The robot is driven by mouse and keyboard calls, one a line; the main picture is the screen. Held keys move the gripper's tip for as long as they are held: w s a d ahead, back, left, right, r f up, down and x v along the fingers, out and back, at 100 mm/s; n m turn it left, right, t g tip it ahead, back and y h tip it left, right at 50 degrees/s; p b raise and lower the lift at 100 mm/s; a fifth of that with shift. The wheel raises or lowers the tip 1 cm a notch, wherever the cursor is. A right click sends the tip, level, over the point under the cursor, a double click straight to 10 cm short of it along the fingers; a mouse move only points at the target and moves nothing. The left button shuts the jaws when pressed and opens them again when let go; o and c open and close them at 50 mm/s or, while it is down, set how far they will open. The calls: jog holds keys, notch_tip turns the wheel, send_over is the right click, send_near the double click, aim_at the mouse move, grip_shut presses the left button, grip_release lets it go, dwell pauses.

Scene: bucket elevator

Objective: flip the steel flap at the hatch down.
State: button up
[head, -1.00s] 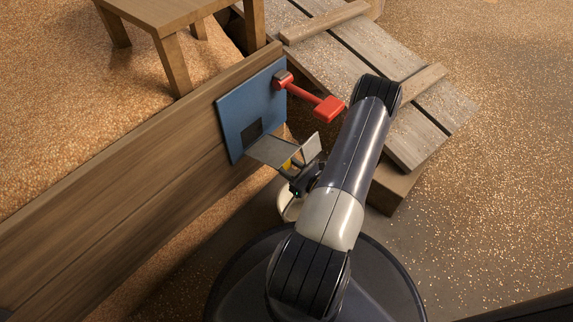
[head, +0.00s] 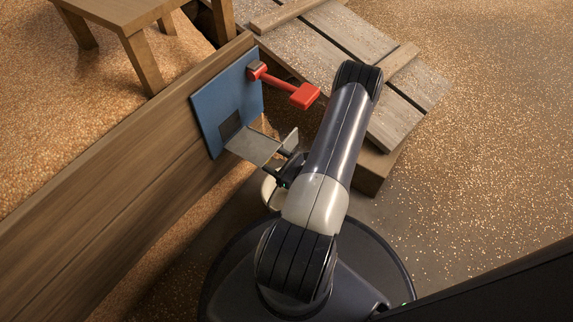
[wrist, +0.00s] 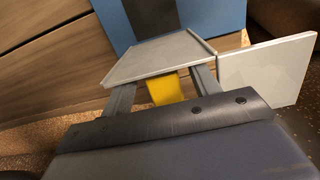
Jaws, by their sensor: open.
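The steel flap (head: 253,147) is a grey plate that sticks out from the dark hatch opening (head: 230,125) in a blue panel (head: 208,110), roughly level. In the wrist view the flap (wrist: 158,58) lies just ahead of my gripper. A yellow tab (wrist: 163,91) shows below its near edge, between my two fingers. My gripper (head: 279,164) is open at the flap's outer end, with a finger on either side of the tab. Whether the fingers touch the flap or tab I cannot tell. The tab is hidden in the head view.
A second grey plate (wrist: 268,70) stands right of the flap. A red lever (head: 304,95) juts from the panel above. The panel sits on a wooden wall (head: 130,170) holding back grain. A plank ramp (head: 340,60) lies behind. Grain-strewn floor at right is open.

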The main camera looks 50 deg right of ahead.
jog(key=s+d+p, duration=0.1)
jog(key=s+p, duration=0.1)
jog(key=s, duration=0.7)
jog(key=shift+d, duration=0.1)
dwell(0.4)
jog(key=shift+w+a+b, duration=0.25)
jog(key=shift+w+b, duration=0.2)
jog(key=shift+w, duration=1.3)
jog(key=shift+w+a+b, duration=0.25)
jog(key=shift+w+b, duration=0.25)
jog(key=shift+w, duration=1.3)
jog(key=shift+w+a+b, duration=0.25)
jog(key=shift+w+b, duration=0.2)
jog(key=shift+w, duration=1.3)
